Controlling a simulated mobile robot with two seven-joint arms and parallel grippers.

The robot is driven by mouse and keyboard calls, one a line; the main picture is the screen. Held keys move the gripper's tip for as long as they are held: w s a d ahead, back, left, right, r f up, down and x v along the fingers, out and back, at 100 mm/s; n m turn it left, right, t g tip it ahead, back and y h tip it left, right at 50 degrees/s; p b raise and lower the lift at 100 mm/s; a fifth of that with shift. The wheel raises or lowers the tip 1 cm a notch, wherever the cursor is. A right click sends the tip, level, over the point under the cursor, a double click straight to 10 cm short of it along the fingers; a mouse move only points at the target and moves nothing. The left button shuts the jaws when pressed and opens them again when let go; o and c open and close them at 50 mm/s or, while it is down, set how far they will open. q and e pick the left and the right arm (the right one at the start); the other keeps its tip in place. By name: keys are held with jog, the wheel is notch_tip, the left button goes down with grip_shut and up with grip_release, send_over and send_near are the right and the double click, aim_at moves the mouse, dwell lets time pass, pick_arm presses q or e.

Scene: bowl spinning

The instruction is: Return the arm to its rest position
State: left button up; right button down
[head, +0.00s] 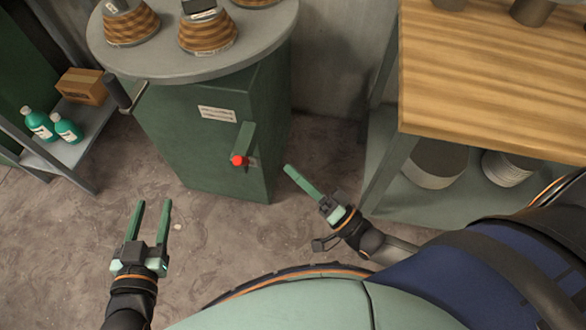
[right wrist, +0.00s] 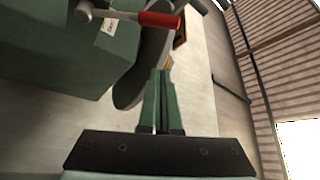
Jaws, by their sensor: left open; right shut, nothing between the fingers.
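My left gripper (head: 148,222) is at the lower left of the head view, over the bare floor. Its two green fingers are apart and empty. My right gripper (head: 290,170) is right of the green cabinet (head: 190,150), with its green fingers closed together. In the right wrist view the fingers of the right gripper (right wrist: 159,75) are together with nothing between them. The cabinet has a round grey top (head: 270,45) and a red-tipped lever (head: 238,160) on its front. In the right wrist view the red lever handle (right wrist: 160,19) is apart from the fingers.
Brown striped bowls (head: 208,36) sit on the round top. A wooden-topped bench (head: 490,80) stands at the right with a stack of plates (head: 508,168) below. A shelf at the left holds green bottles (head: 67,129) and a cardboard box (head: 83,86). Floor (head: 210,235) before the cabinet is clear.

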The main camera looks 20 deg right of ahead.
dwell(0.3)
pick_arm(q)
jog(key=s+a+r+n+g+y+p, duration=0.1)
jog(key=s+p, duration=0.3)
jog(key=p, duration=0.6)
jog(key=s+a+r+n+g+p, duration=0.1)
jog(key=s+g+p, duration=0.3)
jog(key=p, duration=0.7)
jog(key=shift+r+y, duration=0.4)
jog(key=shift+r, duration=0.35)
pick_arm(e)
jog(key=s+d+r+n+g+h, duration=0.3)
jog(key=s+r+n+g+h, duration=0.3)
jog(key=s+n+g+h, duration=0.1)
jog(key=shift+r+n+g+h, duration=0.4)
jog(key=shift+n+g, duration=0.5)
jog(key=shift+g, duration=0.4)
